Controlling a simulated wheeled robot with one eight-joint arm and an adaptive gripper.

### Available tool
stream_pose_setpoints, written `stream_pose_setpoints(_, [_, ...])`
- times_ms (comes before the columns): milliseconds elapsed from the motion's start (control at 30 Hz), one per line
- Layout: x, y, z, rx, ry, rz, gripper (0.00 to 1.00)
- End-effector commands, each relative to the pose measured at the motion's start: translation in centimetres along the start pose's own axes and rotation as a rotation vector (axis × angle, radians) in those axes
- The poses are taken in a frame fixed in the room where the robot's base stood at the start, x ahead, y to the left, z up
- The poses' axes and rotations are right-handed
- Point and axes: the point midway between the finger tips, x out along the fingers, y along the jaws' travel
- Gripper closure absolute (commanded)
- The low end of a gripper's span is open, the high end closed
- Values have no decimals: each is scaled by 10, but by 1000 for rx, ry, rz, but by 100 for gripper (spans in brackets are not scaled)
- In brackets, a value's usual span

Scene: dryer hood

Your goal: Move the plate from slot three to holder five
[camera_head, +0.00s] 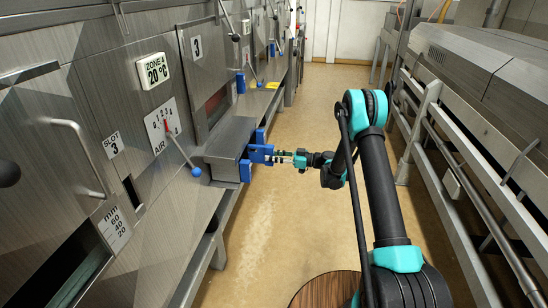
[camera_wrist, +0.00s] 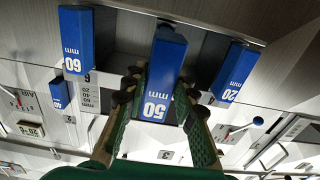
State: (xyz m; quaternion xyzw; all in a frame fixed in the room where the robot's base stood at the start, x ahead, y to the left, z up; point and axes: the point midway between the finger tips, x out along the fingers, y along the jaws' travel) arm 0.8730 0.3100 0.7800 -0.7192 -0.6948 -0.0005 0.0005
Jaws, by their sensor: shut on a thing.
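My gripper (camera_head: 280,158) is shut on the middle blue block (camera_head: 260,153), in front of a grey box on the left machine. In the wrist view the fingers lie on both sides of this block (camera_wrist: 157,85), marked 50 mm. I cannot make out holder five.
The grey box (camera_head: 225,150) sticks out into the aisle.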

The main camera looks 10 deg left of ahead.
Motion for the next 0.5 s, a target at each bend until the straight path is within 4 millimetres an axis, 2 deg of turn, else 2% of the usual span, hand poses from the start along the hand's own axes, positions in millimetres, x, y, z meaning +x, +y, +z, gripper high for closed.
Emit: stream_pose_setpoints(500, [12, -1, 0, 0, 1, -2, 100])
